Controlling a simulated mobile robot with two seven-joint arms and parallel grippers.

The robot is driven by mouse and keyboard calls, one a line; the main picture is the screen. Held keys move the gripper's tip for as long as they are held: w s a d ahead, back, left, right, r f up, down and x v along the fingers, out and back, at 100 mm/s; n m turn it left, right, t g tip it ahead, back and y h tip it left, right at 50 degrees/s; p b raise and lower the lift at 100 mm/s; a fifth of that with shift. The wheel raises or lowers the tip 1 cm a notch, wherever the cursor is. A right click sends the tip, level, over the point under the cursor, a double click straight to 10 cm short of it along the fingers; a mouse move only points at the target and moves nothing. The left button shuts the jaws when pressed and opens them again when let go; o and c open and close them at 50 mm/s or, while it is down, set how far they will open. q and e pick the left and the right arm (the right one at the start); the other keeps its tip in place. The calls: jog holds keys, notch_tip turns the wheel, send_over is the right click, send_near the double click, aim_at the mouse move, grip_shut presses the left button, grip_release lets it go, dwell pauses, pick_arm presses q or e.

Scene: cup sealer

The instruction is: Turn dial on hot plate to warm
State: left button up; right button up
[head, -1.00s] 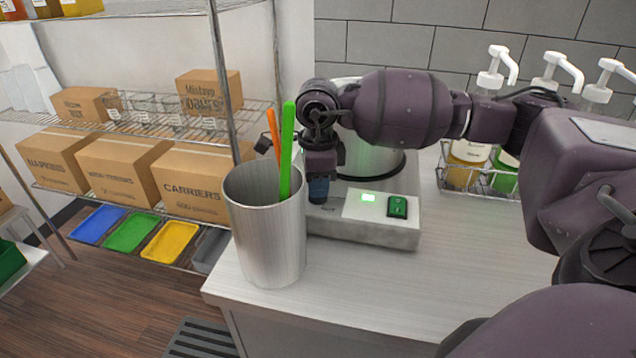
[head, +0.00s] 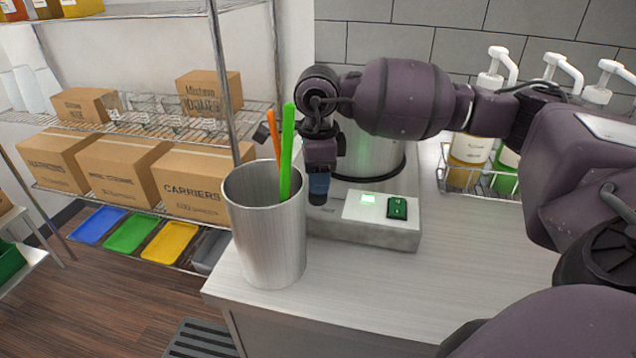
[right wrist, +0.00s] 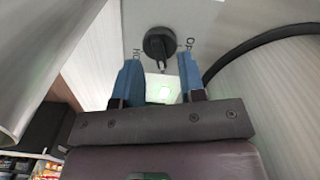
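My right gripper (head: 318,186) is at the left end of the hot plate's front. In the right wrist view its blue fingertips (right wrist: 158,78) are apart with nothing between them, and the dial lies just beyond. The dial is hidden in the head view. My left gripper is not in view.
A metal cup (head: 265,235) with green and orange sticks (head: 287,150) stands close left of my right gripper, near the counter edge. Pump bottles (head: 470,150) in a wire rack stand at the right. The counter (head: 460,270) in front is clear. Shelves with boxes are left.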

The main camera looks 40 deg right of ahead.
notch_tip(320, 180, up, 9)
jog(key=shift+f, duration=0.2)
dwell(0.6)
